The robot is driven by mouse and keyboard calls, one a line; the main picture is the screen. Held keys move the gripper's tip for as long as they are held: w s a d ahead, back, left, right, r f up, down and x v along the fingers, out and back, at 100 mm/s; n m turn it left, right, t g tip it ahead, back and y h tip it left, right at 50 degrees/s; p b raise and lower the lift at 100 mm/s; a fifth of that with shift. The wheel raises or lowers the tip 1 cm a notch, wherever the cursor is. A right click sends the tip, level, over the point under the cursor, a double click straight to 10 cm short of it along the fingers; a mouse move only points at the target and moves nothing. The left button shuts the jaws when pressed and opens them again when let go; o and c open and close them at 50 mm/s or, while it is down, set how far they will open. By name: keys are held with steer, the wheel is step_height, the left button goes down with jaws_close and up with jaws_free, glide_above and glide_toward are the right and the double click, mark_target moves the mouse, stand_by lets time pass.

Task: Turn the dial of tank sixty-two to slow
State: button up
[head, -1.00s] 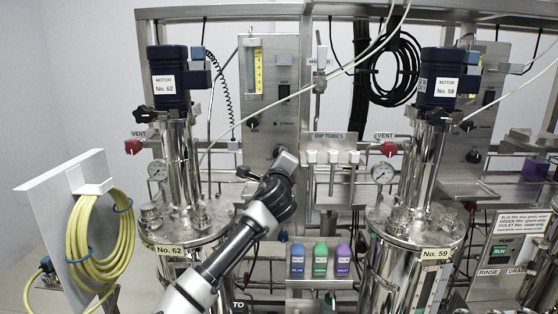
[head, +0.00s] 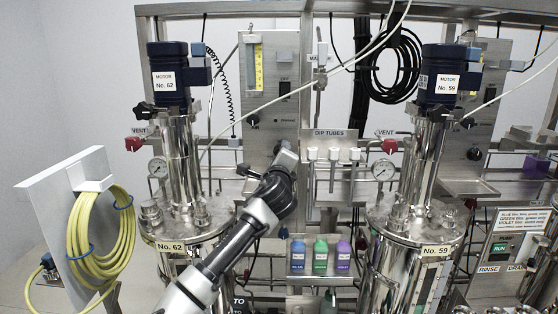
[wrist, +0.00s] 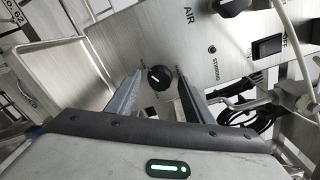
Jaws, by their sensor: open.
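Tank No. 62 (head: 186,225) stands at the left in the head view, with a blue motor (head: 166,75) marked No. 62 on top. A steel panel (head: 270,105) stands just right of it. My gripper (head: 285,152) is in front of the panel's lower part, which it hides. In the wrist view a round black dial (wrist: 159,78) with a pale pointer mark is on the panel. My open gripper (wrist: 158,71) has one finger on each side of the dial, with gaps showing. Lettering beside it seems to read STIRRING; no slow mark is legible.
A black knob (wrist: 235,6) near the word AIR and a black rocker switch (wrist: 268,47) are on the same panel. Dip tubes (head: 334,155) and three coloured bottles (head: 320,257) are to the right. Tank No. 59 (head: 412,235) stands further right.

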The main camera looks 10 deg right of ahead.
steer(key=s+a+p, duration=0.2)
steer(key=s+a, duration=0.1)
steer(key=s, duration=1.4)
steer(key=shift+a, duration=0.2)
